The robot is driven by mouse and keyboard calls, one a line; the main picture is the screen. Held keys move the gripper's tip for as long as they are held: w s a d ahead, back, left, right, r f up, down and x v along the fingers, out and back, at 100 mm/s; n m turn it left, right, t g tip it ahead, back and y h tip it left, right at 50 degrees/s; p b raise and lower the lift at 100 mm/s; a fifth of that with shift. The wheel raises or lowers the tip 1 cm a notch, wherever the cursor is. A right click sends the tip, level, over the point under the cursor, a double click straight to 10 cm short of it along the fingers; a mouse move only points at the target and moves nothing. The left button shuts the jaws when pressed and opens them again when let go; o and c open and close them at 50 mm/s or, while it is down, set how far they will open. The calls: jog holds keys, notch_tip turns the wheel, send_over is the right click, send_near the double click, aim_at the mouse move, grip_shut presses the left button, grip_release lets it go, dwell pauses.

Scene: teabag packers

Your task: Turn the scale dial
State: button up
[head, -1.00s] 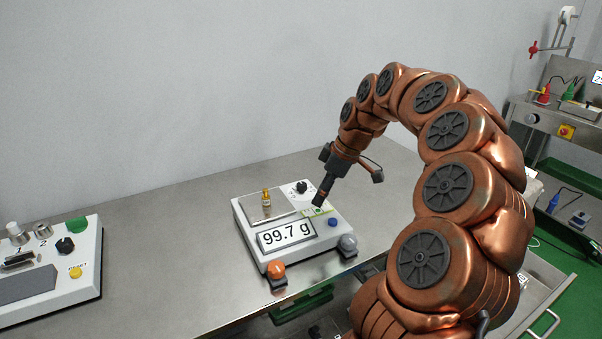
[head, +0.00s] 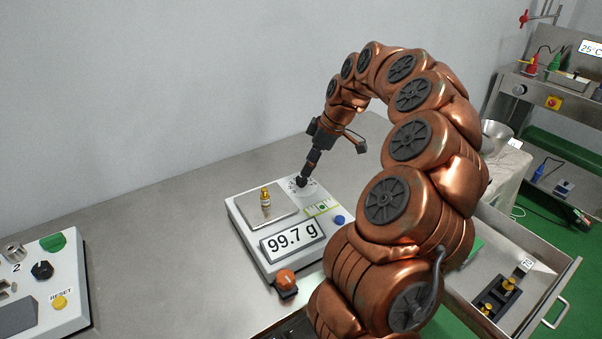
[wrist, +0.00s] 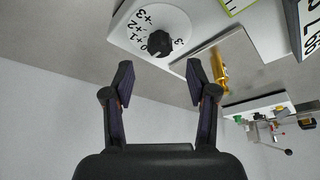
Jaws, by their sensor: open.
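The scale (head: 262,258) is a white box with a steel weighing plate and a display (head: 292,240) reading 99.7 g. A small brass weight (head: 265,197) stands on the plate. The black scale dial (wrist: 161,43) sits on a white numbered disc at the scale's back right. My gripper (wrist: 158,82) is open, with its two fingers apart and nothing between them. In the wrist view the dial lies just beyond the fingertips, between their lines. In the head view my gripper (head: 303,183) is over the dial and hides most of it.
An orange knob (head: 286,281) is at the scale's front and a blue button (head: 339,219) at its right. A control box with a RESET button (head: 60,302) stands at left. An open drawer (head: 535,290) is at lower right. The table between the boxes is clear.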

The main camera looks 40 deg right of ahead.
aim_at(302, 177)
jog(key=x, duration=0.5)
jog(key=shift+w+f+p, duration=0.1)
jog(key=shift+p, duration=0.2)
grip_shut()
